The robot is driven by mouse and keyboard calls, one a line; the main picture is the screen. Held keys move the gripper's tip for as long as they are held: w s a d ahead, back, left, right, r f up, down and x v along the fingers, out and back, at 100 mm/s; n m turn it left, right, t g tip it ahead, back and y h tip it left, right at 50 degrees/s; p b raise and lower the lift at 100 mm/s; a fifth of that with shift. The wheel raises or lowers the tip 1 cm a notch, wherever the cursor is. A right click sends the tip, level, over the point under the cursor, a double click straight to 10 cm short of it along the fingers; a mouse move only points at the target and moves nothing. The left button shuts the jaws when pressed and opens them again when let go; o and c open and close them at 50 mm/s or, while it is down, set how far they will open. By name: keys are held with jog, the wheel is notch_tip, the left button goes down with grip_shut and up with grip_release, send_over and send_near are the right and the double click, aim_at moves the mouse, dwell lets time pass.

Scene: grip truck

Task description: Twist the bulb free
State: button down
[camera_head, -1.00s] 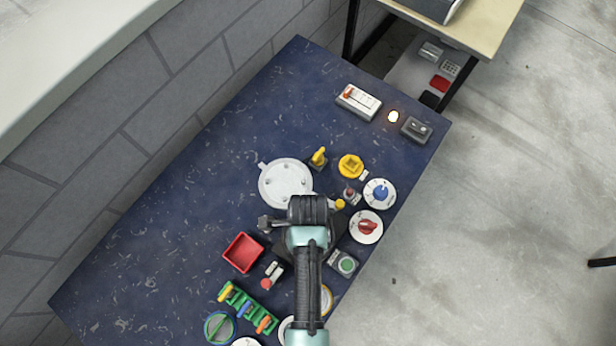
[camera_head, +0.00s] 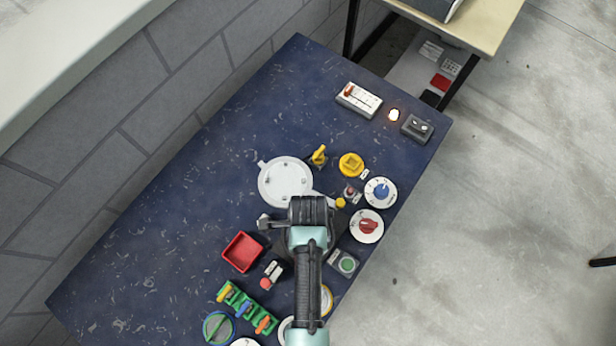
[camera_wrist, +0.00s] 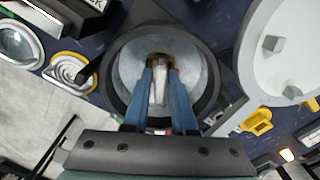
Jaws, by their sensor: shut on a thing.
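In the wrist view, my gripper (camera_wrist: 160,68) points down into a round grey bowl (camera_wrist: 125,75) with a dark rim. Its two blue-teal fingers are shut on a pale, narrow thing between them, which looks like the bulb (camera_wrist: 158,90). The fingers hide most of the bulb, and I cannot tell whether its base is still seated. In the head view, my wrist and arm cover the fingertips, the bulb and most of the bowl.
A white round plate (camera_head: 286,182) lies beside the bowl. A red tray (camera_head: 242,252), a blue knob dial (camera_head: 380,192), a red knob dial (camera_head: 367,226) and a green-button box (camera_head: 343,263) crowd around. A small lit lamp (camera_head: 393,115) stands farther back. The table's left side is clear.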

jog(key=n+p, duration=0.1)
jog(key=n, duration=0.2)
jog(key=n+p, duration=0.1)
jog(key=n, duration=0.4)
jog(key=shift+p, duration=0.35)
jog(key=n+p, duration=0.1)
jog(key=n, duration=0.3)
jog(key=shift+n+p, duration=0.4)
jog(key=shift+n, duration=1.5)
jog(key=c, duration=0.8)
grip_release()
notch_tip(320, 180, up, 8)
jog(key=p, duration=0.7)
jog(key=shift+f+p, duration=0.2)
jog(key=shift+p, duration=0.1)
